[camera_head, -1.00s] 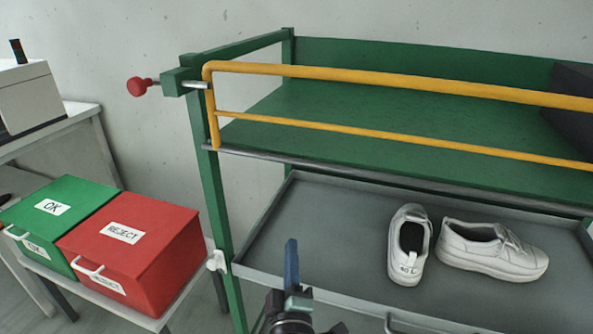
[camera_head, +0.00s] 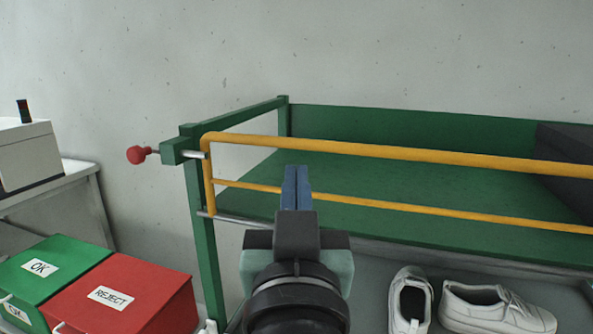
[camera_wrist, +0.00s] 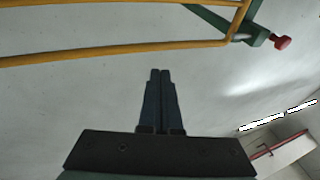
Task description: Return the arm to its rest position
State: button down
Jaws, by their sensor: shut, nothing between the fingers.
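My gripper (camera_head: 296,188) stands upright at the lower middle of the head view, in front of the green rack's yellow guard rail (camera_head: 330,147). Its two blue fingers are together with nothing between them. In the wrist view the gripper (camera_wrist: 160,75) also shows shut and empty, with the yellow rail (camera_wrist: 120,49) beyond the fingertips. I cannot tell the exact gap between fingers and rail.
A green rack shelf (camera_head: 400,190) lies behind the rail, with a red knob (camera_head: 138,155) at its left. White shoes (camera_head: 410,298) (camera_head: 495,308) sit on the grey tray below. Green OK (camera_head: 60,258) and red REJECT (camera_head: 140,285) boxes stand lower left.

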jog(key=s+r+t+p, duration=0.25)
jog(key=s+r, duration=0.25)
jog(key=r, duration=0.4)
jog(key=s+r+t+p, duration=0.1)
jog(key=s+r+t, duration=0.4)
jog(key=r, duration=0.5)
notch_tip(320, 180, up, 14)
jog(key=p, duration=1.4)
jog(key=shift+s+g, duration=0.2)
jog(key=shift+g, duration=0.25)
jog(key=shift+f, duration=0.1)
